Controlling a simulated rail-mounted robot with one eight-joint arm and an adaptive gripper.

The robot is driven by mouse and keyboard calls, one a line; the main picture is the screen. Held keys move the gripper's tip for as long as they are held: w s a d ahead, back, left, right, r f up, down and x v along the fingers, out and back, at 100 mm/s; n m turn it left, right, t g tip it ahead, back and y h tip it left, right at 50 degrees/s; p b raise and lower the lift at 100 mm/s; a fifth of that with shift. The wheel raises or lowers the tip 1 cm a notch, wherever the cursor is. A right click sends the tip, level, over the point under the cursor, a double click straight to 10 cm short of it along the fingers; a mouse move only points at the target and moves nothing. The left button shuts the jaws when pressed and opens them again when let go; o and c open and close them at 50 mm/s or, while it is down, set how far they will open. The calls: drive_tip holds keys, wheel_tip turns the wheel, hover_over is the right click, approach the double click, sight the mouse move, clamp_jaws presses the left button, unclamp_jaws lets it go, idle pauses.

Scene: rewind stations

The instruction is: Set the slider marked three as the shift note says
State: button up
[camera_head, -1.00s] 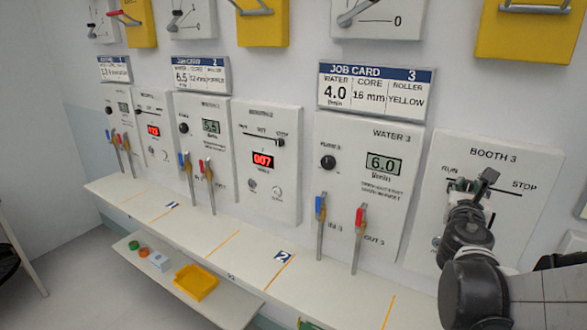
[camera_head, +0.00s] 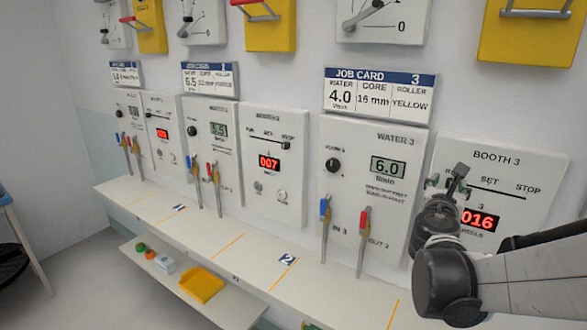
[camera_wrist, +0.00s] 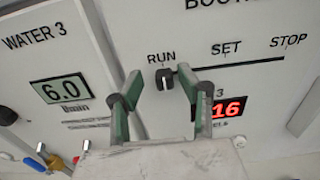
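The Booth 3 panel (camera_head: 500,173) has a horizontal slider track labelled RUN, SET and STOP from left to right. In the wrist view, the dark slider knob (camera_wrist: 165,78) with a white mark stands at the RUN end of the track (camera_wrist: 250,64). My gripper (camera_wrist: 160,73) is open, its two green-edged fingers on either side of the knob with gaps visible; whether either touches it I cannot tell. In the head view my gripper (camera_head: 447,178) hides the RUN end. A red display (camera_head: 479,220) reads 016, partly covered by a finger in the wrist view. I see no shift note.
Left of the booth stands the Water 3 panel (camera_head: 364,228), reading 6.0, with blue (camera_head: 324,208) and red (camera_head: 364,218) valve levers sticking out. Job card 3 (camera_head: 379,96) reads water 4.0, core 16 mm, roller yellow. A shelf (camera_head: 222,246) runs below the panels.

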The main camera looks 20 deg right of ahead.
drive_tip(key=shift+s+a, duration=0.1)
drive_tip(key=v, duration=1.1)
drive_tip(key=shift+s+a, duration=0.25)
drive_tip(key=shift+s, duration=0.05)
drive_tip(key=s+a+f+m+g+y+b, duration=0.25)
drive_tip(key=a+f+m+y, duration=0.55)
drive_tip(key=m, duration=0.7)
drive_tip(key=s+a+f+m+g+y, duration=0.1)
drive_tip(key=a+f+m+y, duration=0.1)
drive_tip(key=a+m, duration=0.3)
drive_tip(key=s+a+f+m+g+y+b, duration=0.1)
drive_tip(key=s+a+f+m+y, duration=0.1)
drive_tip(key=a+m, duration=0.4)
drive_tip(key=a+f+y, duration=0.1)
drive_tip(key=a+f, duration=0.1)
drive_tip(key=a, duration=0.2)
drive_tip(key=shift+s+a+f+y, duration=0.25)
drive_tip(key=shift+s+a+y, duration=0.05)
drive_tip(key=shift+a, duration=0.05)
